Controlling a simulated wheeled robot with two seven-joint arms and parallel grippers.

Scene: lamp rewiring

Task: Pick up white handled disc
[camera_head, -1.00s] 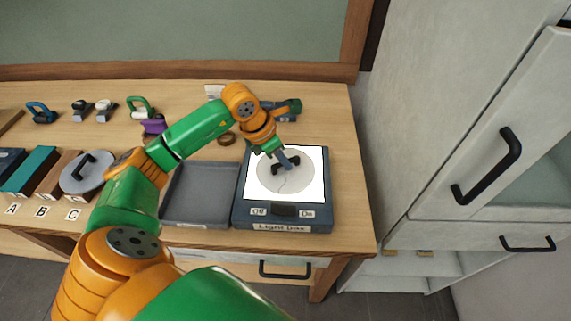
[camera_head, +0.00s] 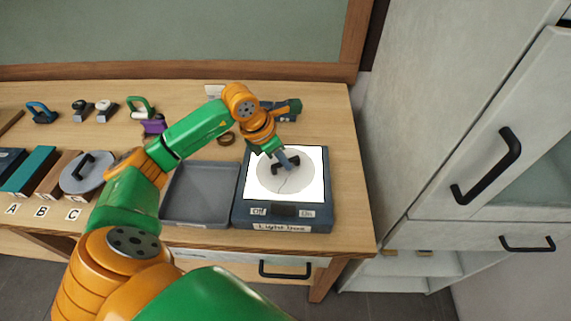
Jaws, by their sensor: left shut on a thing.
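A pale white disc (camera_head: 272,182) with a dark handle (camera_head: 277,166) lies over the bright panel of the light box (camera_head: 240,219). A thin dark line shows on the disc. My left gripper (camera_head: 287,162) is over the disc and shut on its handle. I cannot tell whether the disc touches the panel. A second, grey disc (camera_head: 73,181) with a black handle lies at the left, on top of the boxes near labels B and C. My right gripper is not in view.
An empty grey tray (camera_head: 200,190) stands left of the light box. Several handled tools, a purple object (camera_head: 154,126) and a brown ring (camera_head: 226,139) lie farther back. A cabinet (camera_head: 480,170) with black handles stands to the right.

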